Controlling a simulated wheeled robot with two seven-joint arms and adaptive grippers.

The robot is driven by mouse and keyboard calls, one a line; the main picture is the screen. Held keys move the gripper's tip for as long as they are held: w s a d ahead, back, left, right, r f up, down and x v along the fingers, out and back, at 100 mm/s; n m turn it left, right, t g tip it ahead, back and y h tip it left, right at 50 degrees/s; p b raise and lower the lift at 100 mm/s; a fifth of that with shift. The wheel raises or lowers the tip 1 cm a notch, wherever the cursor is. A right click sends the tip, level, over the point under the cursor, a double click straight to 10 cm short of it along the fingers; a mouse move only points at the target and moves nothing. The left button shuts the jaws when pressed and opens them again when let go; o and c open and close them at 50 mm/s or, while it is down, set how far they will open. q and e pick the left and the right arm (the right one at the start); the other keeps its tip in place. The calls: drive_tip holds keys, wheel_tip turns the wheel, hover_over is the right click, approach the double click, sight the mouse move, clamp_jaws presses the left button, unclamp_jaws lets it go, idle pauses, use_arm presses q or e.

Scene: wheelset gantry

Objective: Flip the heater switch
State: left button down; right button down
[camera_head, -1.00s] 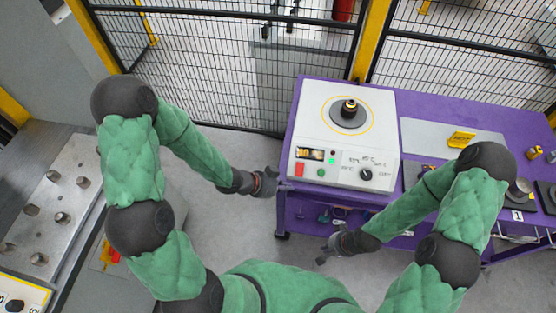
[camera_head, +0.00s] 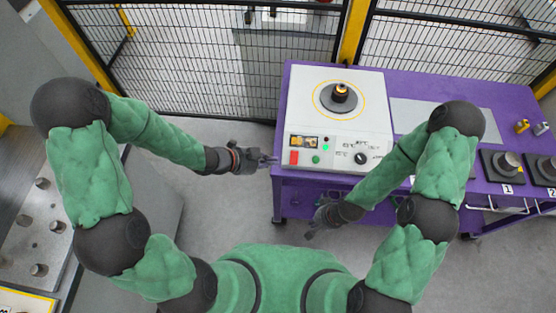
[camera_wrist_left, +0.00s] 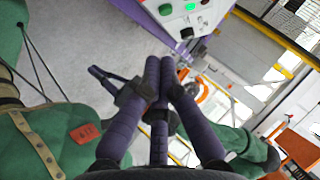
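The heater (camera_head: 300,110) is a white box with a round black plate and a dark part on top. Its front panel has a red switch (camera_head: 294,157), a green button (camera_head: 316,160), a lit green lamp (camera_head: 326,140) and a black knob (camera_head: 360,158). My left gripper (camera_head: 272,160) is just left of the panel, apart from the red switch. In the left wrist view its fingers (camera_wrist_left: 160,66) meet at the tips with nothing between, and part of the panel (camera_wrist_left: 200,18) shows beyond. My right gripper (camera_head: 311,232) is low in front of the table; its finger state is unclear.
The heater stands on a purple table (camera_head: 283,180) with a grey plate (camera_head: 425,115) and numbered black stands (camera_head: 500,165) to the right. A black mesh fence (camera_head: 190,75) runs behind. A metal fixture is at the left. The floor between is free.

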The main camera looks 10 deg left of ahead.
use_arm(q)
drive_tip(key=b, duration=0.3)
hover_over(297, 162)
drive_tip(key=s+a, duration=0.2)
drive_tip(key=s, duration=0.1)
wheel_tip(297, 162, down, 6)
drive_tip(key=shift+w+a+f, duration=0.1)
drive_tip(key=shift+w+f, duration=0.3)
drive_tip(key=shift+f, duration=0.4)
drive_tip(key=shift+w+f, duration=0.4)
drive_tip(key=shift+f, duration=0.2)
drive_tip(key=f+b, duration=0.1)
drive_tip(key=b, duration=0.3)
drive_tip(key=shift+f+t, duration=0.1)
drive_tip(key=shift+t, duration=0.3)
drive_tip(key=shift+w, duration=0.1)
drive_tip(key=shift+r, duration=0.3)
drive_tip(key=shift+r, duration=0.1)
